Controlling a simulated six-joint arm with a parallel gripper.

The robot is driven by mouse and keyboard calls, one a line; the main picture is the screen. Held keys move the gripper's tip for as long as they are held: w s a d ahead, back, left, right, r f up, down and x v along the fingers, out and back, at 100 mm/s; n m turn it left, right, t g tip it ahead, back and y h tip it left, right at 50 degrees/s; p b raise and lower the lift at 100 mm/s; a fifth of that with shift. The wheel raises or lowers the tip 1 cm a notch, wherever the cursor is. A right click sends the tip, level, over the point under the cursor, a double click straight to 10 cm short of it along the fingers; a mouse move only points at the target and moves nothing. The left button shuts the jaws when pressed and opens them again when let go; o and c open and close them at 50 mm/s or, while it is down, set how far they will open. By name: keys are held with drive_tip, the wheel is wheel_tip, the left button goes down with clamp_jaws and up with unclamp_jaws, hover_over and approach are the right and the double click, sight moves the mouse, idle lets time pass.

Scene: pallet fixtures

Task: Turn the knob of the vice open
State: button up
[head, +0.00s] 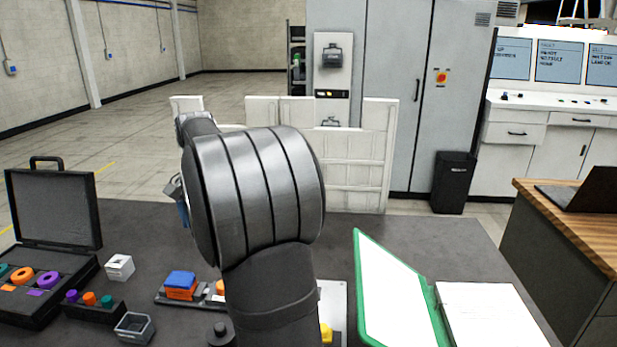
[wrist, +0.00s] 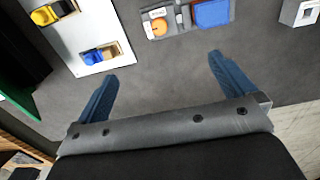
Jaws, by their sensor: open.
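My gripper (wrist: 164,70) is open and empty, its two blue fingers spread over the bare dark table in the wrist view. A grey fixture (wrist: 182,18) lies beyond the fingertips, with a round orange knob-like part (wrist: 156,26) and a blue block (wrist: 210,13). A white plate (wrist: 88,28) beside it carries a yellow part (wrist: 48,14) and a blue-and-orange part (wrist: 98,54). I cannot tell for sure which is the vice. In the head view my arm hides much of the white plate (head: 338,296); the grey fixture's blue block (head: 180,278) shows.
An open black case (head: 52,212) stands at the left, near a small rack (head: 95,311), a white block (head: 119,267) and a grey bin (head: 134,328). A green folder (head: 361,300) lies at the right. White panels (head: 365,150) stand behind the table. The table's back right is clear.

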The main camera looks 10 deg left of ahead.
drive_tip(key=c, duration=1)
drive_tip(key=shift+o, duration=0.2)
wheel_tip(320, 180, down, 19)
drive_tip(key=n, duration=2.7)
drive_tip(key=shift+d, duration=0.1)
drive_tip(key=c, duration=1)
